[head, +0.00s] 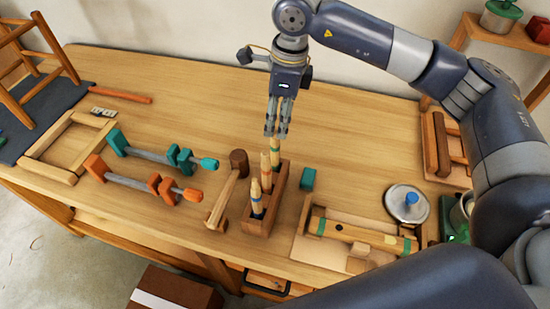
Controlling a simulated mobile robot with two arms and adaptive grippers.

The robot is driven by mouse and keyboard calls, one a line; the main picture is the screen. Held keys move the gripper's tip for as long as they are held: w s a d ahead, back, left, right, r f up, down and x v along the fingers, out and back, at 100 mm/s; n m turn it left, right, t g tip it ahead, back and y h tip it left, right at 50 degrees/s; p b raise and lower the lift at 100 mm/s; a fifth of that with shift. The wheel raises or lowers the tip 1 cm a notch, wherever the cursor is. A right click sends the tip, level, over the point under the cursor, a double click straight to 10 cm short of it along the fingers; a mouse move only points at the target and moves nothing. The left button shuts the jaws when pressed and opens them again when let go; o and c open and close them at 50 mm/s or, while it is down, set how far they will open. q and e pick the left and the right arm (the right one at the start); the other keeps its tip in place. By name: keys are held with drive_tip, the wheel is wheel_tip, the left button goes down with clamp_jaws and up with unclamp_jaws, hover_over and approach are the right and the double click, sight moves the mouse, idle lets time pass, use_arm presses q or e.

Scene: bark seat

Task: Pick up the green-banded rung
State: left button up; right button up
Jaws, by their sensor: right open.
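A wooden rack (279,190) stands near the middle of the bench with upright wooden rungs in it. The green-banded rung (276,153) is the farthest one. A rung with a blue band (256,199) stands at the near end, and another rung (266,172) stands between them. My right gripper (277,128) points down at the top of the green-banded rung. It is open, with its fingertips beside the rung's tip; whether they touch it I cannot tell. The rung's lower part is hidden by the rack and the other rungs. My left gripper is not in view.
A mallet (228,190) lies close to the left of the rack, a green block (308,179) to its right. Teal (150,154) and orange (143,184) clamps lie left. A tray with a green-banded rail (355,234) and a round lidded tin (406,204) are right.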

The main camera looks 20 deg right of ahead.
sight(273, 147)
drive_tip(key=f, duration=0.3)
drive_tip(key=f+p, duration=0.1)
drive_tip(key=shift+a+f, duration=0.15)
drive_tip(key=shift+a, duration=0.1)
drive_tip(key=shift+f+p, duration=0.55)
drive_tip(key=shift+p, duration=0.1)
drive_tip(key=f, duration=0.1)
drive_tip(key=f+p, duration=0.1)
drive_tip(key=f, duration=0.1)
drive_tip(key=shift+a+f+p, duration=0.1)
drive_tip(key=shift+a+p, duration=0.15)
drive_tip(key=shift+p, duration=0.15)
drive_tip(key=shift+f, duration=0.55)
clamp_jaws()
